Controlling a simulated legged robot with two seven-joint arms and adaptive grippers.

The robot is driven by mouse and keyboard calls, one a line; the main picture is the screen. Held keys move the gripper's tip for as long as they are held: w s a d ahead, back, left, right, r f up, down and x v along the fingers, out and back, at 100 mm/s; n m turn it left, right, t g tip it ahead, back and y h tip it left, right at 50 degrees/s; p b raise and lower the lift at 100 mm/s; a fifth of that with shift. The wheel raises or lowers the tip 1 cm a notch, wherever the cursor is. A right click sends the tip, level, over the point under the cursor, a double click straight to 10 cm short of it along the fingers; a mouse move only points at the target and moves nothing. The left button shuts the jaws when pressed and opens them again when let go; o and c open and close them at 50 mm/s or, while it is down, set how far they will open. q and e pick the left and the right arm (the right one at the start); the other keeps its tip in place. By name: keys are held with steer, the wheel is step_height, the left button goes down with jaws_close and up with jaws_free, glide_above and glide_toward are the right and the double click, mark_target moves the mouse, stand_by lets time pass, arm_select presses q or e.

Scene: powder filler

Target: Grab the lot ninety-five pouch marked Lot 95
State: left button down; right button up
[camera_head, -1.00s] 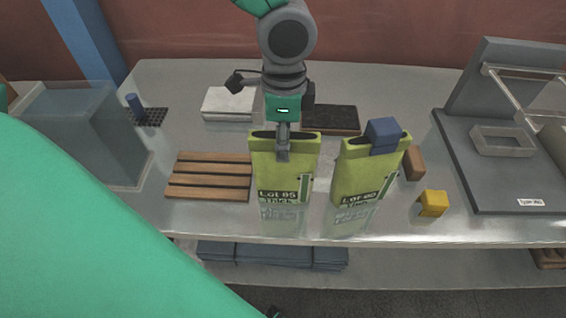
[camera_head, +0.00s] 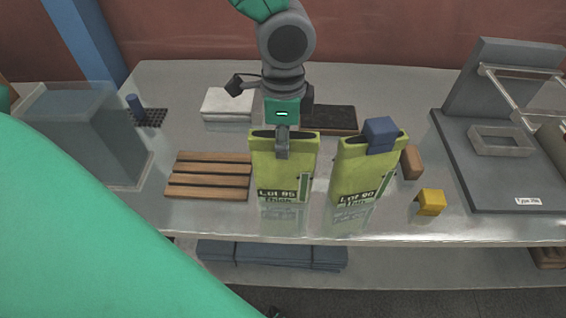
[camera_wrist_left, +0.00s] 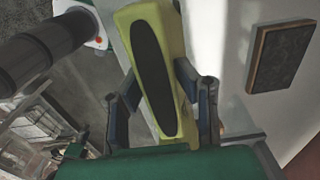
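The yellow-green pouch marked Lot 95 (camera_head: 283,172) stands upright on the metal table, in the middle of the head view. My left gripper (camera_head: 282,148) is over its top edge, pointing down. In the left wrist view the pouch (camera_wrist_left: 166,85) lies between the two fingers (camera_wrist_left: 158,88), which appear to press on both its sides. A similar pouch marked Lot 90 (camera_head: 362,178) stands to its right, apart from it, with a blue block (camera_head: 381,133) at its top. My right gripper is not in view.
A slatted wooden board (camera_head: 208,176) lies close left of the Lot 95 pouch. A dark board (camera_head: 330,119) and a white slab (camera_head: 228,103) lie behind. Brown (camera_head: 411,162) and yellow (camera_head: 430,202) blocks are right of Lot 90. A grey machine (camera_head: 500,175) stands far right, a translucent bin (camera_head: 80,135) left.

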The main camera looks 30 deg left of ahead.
arm_select(q)
steer(key=shift+d, duration=0.25)
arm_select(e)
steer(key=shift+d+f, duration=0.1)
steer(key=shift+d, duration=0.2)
arm_select(q)
steer(key=shift+a+r, duration=0.1)
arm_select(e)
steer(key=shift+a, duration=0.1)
